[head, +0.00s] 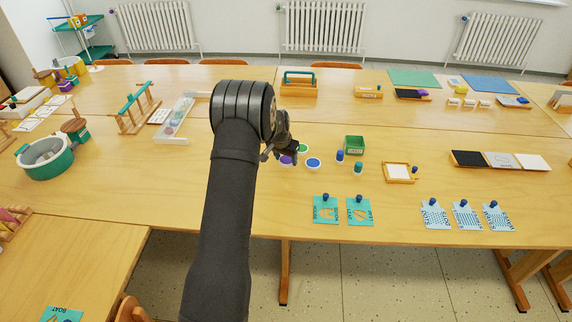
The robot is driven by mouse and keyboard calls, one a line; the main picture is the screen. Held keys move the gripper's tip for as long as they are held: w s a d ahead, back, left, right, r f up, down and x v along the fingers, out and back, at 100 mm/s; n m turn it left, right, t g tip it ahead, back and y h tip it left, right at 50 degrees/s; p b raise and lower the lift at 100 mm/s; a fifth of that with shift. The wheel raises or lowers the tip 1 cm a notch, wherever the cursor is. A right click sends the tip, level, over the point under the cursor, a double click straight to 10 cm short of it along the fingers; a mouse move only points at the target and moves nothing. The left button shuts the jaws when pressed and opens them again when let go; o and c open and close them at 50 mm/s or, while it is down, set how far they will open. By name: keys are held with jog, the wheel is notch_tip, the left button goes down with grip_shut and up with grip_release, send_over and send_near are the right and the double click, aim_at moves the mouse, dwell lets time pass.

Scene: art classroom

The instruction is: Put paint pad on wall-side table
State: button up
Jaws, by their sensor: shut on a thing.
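My gripper (279,155) is low over the near table, pointing down, its fingers mostly hidden behind my arm. It is shut on what looks like the purple paint pad (287,161), a small round disc that is partly hidden. I cannot tell whether this pad touches the table. A blue round pad (313,163) and a partly covered green round pad (303,149) lie beside it on the near table. The wall-side table (335,110) is the far row, beyond the seam, in front of the radiators.
A green box (354,145) and blue and green knobbed stampers (340,156) stand right of my gripper.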

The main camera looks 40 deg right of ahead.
aim_at(285, 162)
jog(key=shift+f, duration=1.65)
jog(key=shift+f, duration=0.15)
jog(key=o, duration=1)
jog(key=shift+o, duration=0.2)
jog(key=v, duration=1.2)
